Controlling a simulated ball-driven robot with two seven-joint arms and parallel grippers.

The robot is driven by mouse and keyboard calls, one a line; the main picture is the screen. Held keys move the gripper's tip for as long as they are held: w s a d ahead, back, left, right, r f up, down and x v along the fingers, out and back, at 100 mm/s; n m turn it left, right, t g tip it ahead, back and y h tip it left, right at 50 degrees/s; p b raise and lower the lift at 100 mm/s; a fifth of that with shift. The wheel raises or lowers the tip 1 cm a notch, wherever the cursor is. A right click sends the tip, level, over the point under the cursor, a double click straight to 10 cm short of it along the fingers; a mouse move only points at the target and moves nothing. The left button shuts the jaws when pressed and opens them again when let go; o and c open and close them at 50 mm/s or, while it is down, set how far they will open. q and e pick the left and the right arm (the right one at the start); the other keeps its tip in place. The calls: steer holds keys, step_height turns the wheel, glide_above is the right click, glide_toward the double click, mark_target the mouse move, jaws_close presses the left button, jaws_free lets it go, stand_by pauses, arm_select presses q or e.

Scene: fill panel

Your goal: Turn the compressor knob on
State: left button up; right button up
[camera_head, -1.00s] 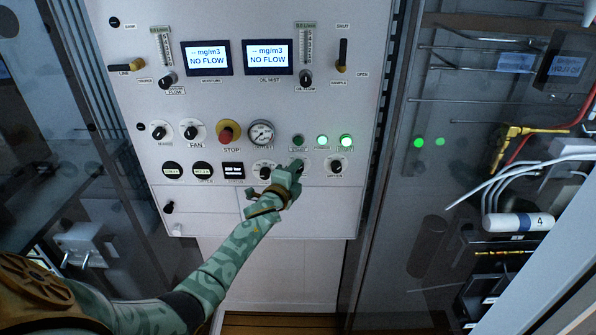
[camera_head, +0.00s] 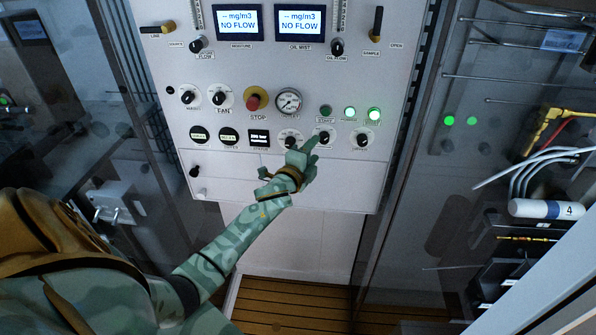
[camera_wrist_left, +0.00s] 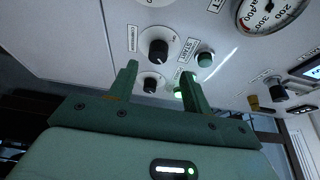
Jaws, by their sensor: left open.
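The compressor knob (camera_head: 323,137) is a black knob on a round white dial, below the dark green START button (camera_head: 325,111). In the left wrist view the knob (camera_wrist_left: 158,50) shows beside its COMPRESSOR label. My left gripper (camera_head: 309,147) is just below and left of the knob in the head view, open. In the left wrist view its two green fingers (camera_wrist_left: 158,72) point at the panel, and the knob shows beyond and between their tips, with nothing held. I cannot tell how far the tips are from the panel. My right gripper is not in view.
Similar knobs flank it at left (camera_head: 290,139) and right (camera_head: 361,141). A red and yellow STOP button (camera_head: 256,98) and a pressure gauge (camera_head: 289,101) are above left. Two green lights (camera_head: 350,113) glow above right. An open cabinet with white hoses (camera_head: 520,170) is at right.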

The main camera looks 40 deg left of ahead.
arm_select(q)
steer(key=s+d+b, duration=0.1)
steer(key=s, duration=1)
steer(key=shift+s+d+r, duration=0.15)
steer(key=shift+d, duration=0.25)
